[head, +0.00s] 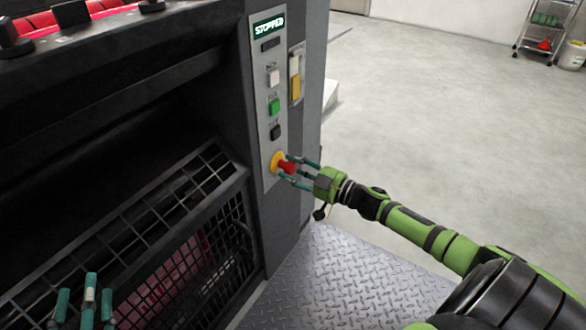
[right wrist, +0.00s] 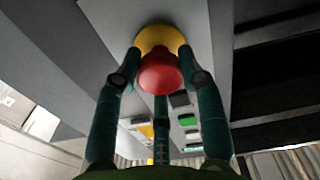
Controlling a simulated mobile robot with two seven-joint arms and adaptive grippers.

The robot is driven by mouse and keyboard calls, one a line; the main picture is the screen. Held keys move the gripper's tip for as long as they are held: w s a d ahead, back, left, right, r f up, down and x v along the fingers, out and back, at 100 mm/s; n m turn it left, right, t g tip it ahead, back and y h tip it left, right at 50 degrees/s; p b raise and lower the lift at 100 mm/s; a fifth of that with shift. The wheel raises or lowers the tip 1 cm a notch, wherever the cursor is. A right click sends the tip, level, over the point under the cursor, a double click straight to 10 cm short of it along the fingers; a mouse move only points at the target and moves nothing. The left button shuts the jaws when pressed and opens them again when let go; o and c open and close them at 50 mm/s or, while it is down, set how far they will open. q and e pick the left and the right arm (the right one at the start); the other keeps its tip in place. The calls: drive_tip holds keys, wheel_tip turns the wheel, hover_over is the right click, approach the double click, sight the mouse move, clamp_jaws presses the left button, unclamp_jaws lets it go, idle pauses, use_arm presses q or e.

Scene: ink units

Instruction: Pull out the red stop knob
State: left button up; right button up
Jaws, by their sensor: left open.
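The red stop knob (head: 288,167) sits on a yellow collar (head: 277,161) low on the grey control panel; the red knob (right wrist: 160,72) and yellow collar (right wrist: 158,39) also show large in the right wrist view. My right gripper (head: 294,171) has its teal fingers around the knob, with the fingertips close to the collar (right wrist: 160,70). I cannot tell whether they press on the knob. The panel display (head: 269,27) reads STOPPED. My left gripper (head: 86,300) is open and empty at the bottom left, in front of the machine's mesh guard.
Above the knob are a black button (head: 275,132), a green button (head: 274,106) and a white button (head: 273,77). The black mesh guard (head: 150,225) fills the lower left. A treadplate step (head: 340,275) lies below my right arm. Open floor (head: 430,100) stretches to the right.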

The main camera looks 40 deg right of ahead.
drive_tip(key=o, duration=0.3)
drive_tip(key=shift+s+f, duration=0.2)
drive_tip(key=shift+o, duration=0.2)
drive_tip(key=shift+r, duration=0.1)
drive_tip(key=v, duration=1.2)
drive_tip(key=shift+s, duration=0.1)
